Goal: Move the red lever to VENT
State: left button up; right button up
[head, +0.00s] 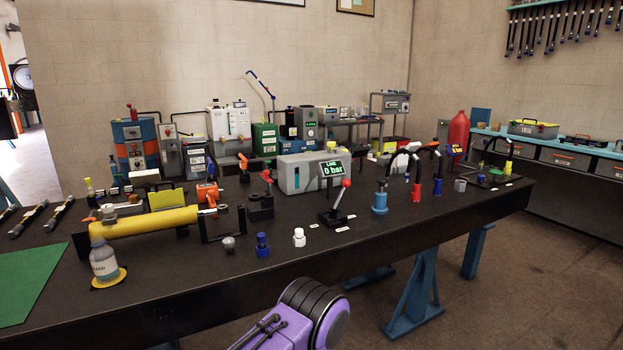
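The red lever (347,184) stands near the middle of the dark workbench in the head view. It is a metal rod with a red ball knob on a black base (334,217), and it tilts up and to the right. Small white labels lie on the bench around the base, but their print is too small to read, so I cannot tell which one is VENT. Behind the lever, a grey box (297,174) has a display (333,169) reading "LINE 0 bar". Neither gripper is in view.
A blue fitting (380,199) stands right of the lever, a white one (299,238) and a dark blue one (262,245) to its left. A yellow cylinder (150,222) and a bottle (103,261) are at left. The bench front before the lever is mostly clear.

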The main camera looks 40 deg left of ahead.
aim_at(345, 183)
jog(key=u, duration=0.75)
jog(key=i, duration=0.7)
jog(key=u, duration=0.8)
